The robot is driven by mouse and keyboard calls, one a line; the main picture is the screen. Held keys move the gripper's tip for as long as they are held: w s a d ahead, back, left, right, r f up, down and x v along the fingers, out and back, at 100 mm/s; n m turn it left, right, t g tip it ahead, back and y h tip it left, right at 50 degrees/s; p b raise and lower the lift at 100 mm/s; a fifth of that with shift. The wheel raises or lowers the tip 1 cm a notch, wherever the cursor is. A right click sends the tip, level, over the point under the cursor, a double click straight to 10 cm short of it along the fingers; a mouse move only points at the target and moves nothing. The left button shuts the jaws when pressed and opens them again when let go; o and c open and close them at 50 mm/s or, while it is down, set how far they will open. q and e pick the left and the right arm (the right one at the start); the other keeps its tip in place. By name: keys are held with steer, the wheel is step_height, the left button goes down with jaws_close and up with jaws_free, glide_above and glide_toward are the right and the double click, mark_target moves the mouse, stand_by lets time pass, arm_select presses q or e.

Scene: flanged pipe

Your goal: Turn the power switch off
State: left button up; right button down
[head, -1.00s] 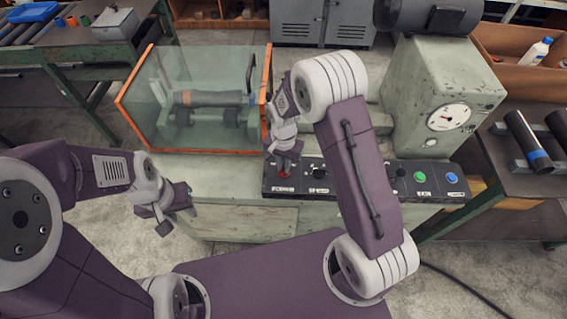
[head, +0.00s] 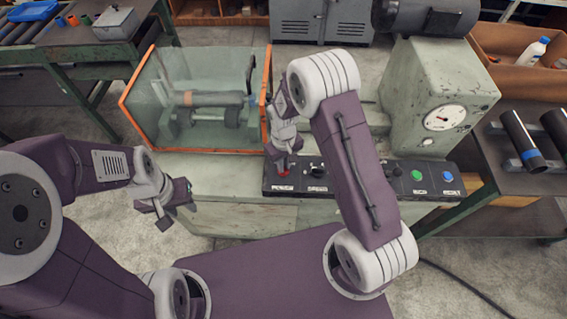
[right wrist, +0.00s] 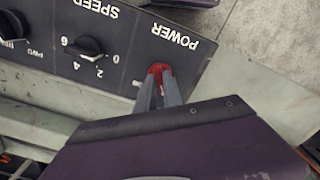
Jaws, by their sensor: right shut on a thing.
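The power switch (right wrist: 158,69) is a red knob on the dark control panel, beside the POWER label, in the right wrist view. It also shows as a bit of red at the panel's left end in the head view (head: 284,174). My right gripper (right wrist: 159,82) is shut on the red switch, its fingertips reaching it from above. The fingers partly cover the switch, so its exact position is hidden. My left gripper (head: 178,207) hangs in front of the machine, away from the panel, with nothing seen in it; its finger gap is unclear.
The panel (head: 330,190) also carries a black speed knob (right wrist: 84,46), a green button (head: 417,175) and a blue button (head: 446,177). A clear guard with orange edges (head: 123,104) stands left, over a pipe (head: 208,99) on rollers. A gauge (head: 445,118) is at right.

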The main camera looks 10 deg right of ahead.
steer(key=shift+w+r+n, duration=0.15)
steer(key=shift+w+n, duration=0.1)
steer(key=shift+n, duration=0.75)
steer(key=c, duration=1.5)
jaws_free()
steer(key=shift+s, duration=0.1)
step_height(320, 180, up, 9)
